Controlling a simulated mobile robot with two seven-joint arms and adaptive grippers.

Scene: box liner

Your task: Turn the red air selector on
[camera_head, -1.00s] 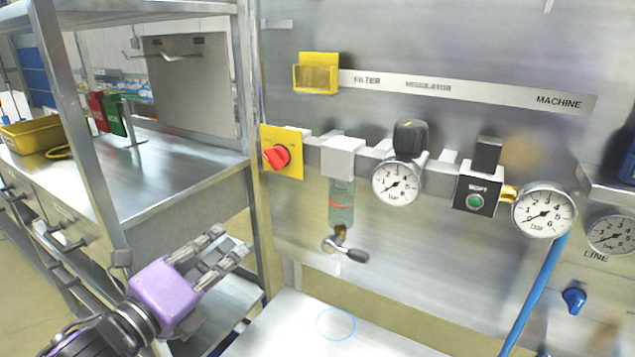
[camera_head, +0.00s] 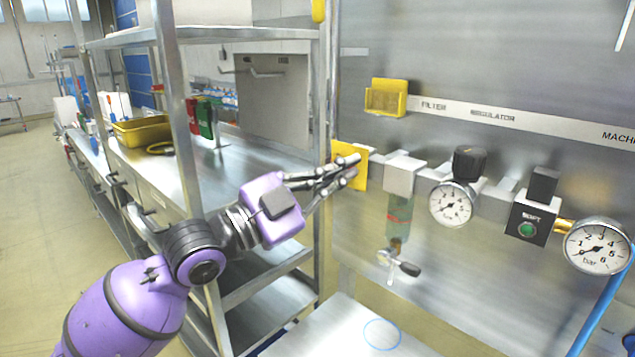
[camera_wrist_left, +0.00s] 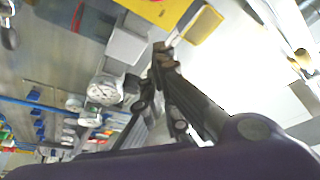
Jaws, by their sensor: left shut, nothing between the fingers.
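The red selector's yellow plate (camera_head: 361,175) is on the steel panel, at the left end of the row of air fittings. In the head view my left gripper (camera_head: 352,168) is in front of this plate and hides the red knob. The left gripper is shut and empty, its fingers pointing right towards the plate. I cannot tell whether the fingertips touch the knob. In the left wrist view the shut fingertips (camera_wrist_left: 162,55) are below a yellow plate (camera_wrist_left: 158,10) at the top edge. My right gripper is not in view.
Right of the plate are a grey filter block (camera_head: 403,172), a regulator gauge (camera_head: 452,204), a black valve with a green button (camera_head: 527,229) and another gauge (camera_head: 597,247). A yellow holder (camera_head: 386,97) is above. A metal shelf frame (camera_head: 318,130) stands close left.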

